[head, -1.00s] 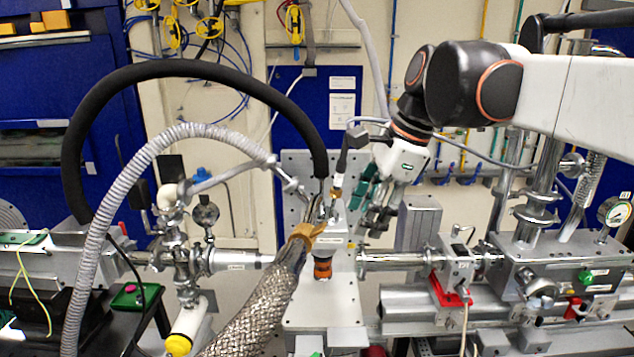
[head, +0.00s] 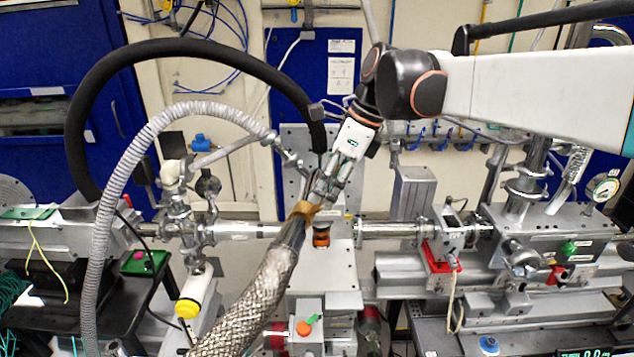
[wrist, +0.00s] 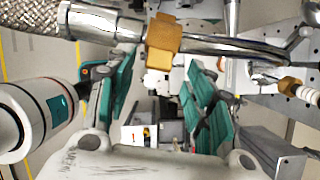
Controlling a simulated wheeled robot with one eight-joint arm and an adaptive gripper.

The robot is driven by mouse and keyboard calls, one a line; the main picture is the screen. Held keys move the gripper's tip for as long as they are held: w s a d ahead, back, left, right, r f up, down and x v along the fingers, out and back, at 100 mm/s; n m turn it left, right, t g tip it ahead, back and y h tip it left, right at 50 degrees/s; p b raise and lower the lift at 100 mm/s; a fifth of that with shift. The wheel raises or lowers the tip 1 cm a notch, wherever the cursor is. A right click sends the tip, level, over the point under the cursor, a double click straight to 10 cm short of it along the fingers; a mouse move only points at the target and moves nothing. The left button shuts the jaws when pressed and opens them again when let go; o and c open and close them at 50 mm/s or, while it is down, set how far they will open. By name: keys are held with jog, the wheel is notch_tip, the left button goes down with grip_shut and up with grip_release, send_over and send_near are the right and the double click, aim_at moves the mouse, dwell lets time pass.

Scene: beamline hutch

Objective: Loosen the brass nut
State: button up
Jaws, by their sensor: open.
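The brass nut (head: 303,211) sits where the braided metal hose (head: 258,298) meets a shiny metal pipe, at the middle of the head view. In the wrist view the brass nut (wrist: 162,42) lies crosswise at the top, beyond the fingertips and roughly in line with the gap between them. My gripper (head: 322,190) is just above and right of the nut in the head view. In the wrist view my gripper (wrist: 160,68) has its teal-padded fingers apart with nothing held. I cannot tell whether a finger touches the nut.
A thick black hose (head: 95,85) and a grey corrugated hose (head: 108,195) arch on the left. An orange-ringed part (head: 321,237) stands close below the nut. In the wrist view a smaller brass fitting (wrist: 290,85) is at right. Beamline hardware (head: 555,260) fills the right.

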aim_at(318, 205)
jog(key=shift+x, duration=1.95)
jog(key=shift+c, duration=0.3)
jog(key=c, duration=1)
